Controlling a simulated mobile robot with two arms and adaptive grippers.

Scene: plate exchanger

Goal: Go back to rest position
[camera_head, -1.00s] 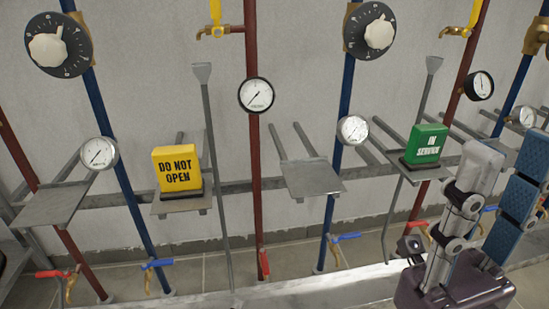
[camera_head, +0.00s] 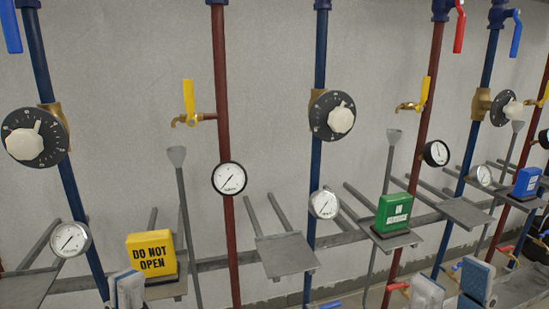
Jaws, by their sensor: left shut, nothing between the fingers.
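My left gripper (camera_head: 126,290) shows only its fingertips at the bottom edge, in front of the yellow sign's lower left. The fingers are together and hold nothing. My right gripper (camera_head: 453,284) shows its two fingertips at the bottom right. They are apart, with an empty gap between them. The rest of both grippers and arms is below the picture.
A yellow "DO NOT OPEN" sign (camera_head: 151,255), a green sign (camera_head: 393,213) and a blue sign (camera_head: 527,182) stand on metal shelves. An empty shelf (camera_head: 287,256) is between yellow and green. Red and blue pipes carry gauges, dials and yellow-handled valves.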

